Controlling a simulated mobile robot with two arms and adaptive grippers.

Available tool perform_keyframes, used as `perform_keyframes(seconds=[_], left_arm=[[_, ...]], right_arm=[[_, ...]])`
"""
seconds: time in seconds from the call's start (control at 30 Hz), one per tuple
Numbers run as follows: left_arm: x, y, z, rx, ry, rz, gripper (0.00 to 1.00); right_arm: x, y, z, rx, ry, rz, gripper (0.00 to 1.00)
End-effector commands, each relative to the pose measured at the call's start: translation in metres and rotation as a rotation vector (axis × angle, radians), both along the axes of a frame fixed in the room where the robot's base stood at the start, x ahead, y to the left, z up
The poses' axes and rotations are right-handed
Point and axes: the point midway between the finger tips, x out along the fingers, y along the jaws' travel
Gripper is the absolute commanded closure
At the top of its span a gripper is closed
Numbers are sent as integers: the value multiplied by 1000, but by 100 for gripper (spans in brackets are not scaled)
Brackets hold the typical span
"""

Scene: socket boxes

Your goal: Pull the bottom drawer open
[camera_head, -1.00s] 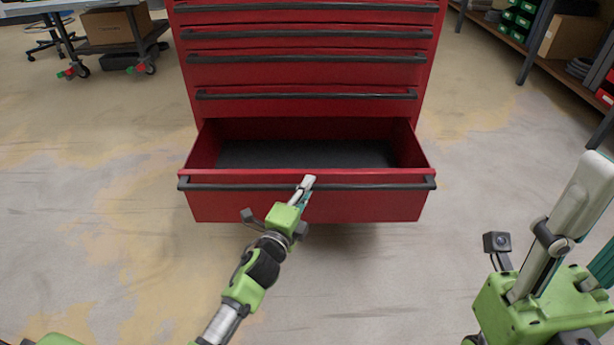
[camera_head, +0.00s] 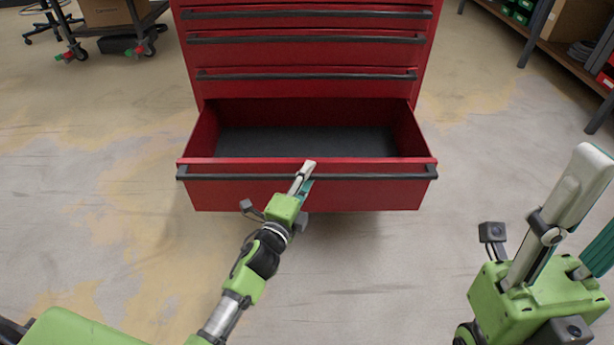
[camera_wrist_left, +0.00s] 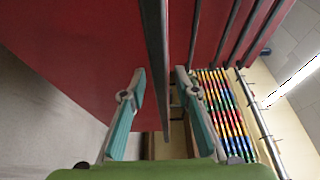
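The bottom drawer (camera_head: 240,197) of the red cabinet (camera_head: 300,53) is pulled well out, showing an empty dark floor. Its dark bar handle (camera_head: 380,173) runs across the front near the top edge. My left gripper (camera_head: 306,172) is at the middle of this handle. In the left wrist view the handle (camera_wrist_left: 155,40) passes between the two fingertips of my left gripper (camera_wrist_left: 160,75), which stand apart, with a gap visible on the right side. My right gripper (camera_head: 598,215) is at the right edge, away from the cabinet, with its fingers apart and partly cut off.
Closed drawers with dark handles are above the open one. A wheeled cart with a cardboard box (camera_head: 108,12) stands at the back left. A shelf (camera_head: 560,60) stands at the back right. The floor (camera_head: 400,265) in front of the drawer is clear.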

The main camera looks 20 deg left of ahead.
Motion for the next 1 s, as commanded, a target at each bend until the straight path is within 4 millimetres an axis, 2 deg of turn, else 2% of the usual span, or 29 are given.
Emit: perform_keyframes(seconds=[0.2,0.33,0.73,1.0], left_arm=[[-1,0,0,0,-1,0,72],[-12,1,0,0,0,0,72],[-89,10,-1,-2,3,1,72],[-117,13,0,0,1,1,72]], right_arm=[[1,0,0,-1,1,-2,60],[1,0,0,0,1,-1,60],[0,0,0,0,0,-1,60],[0,0,0,0,0,-1,60]])
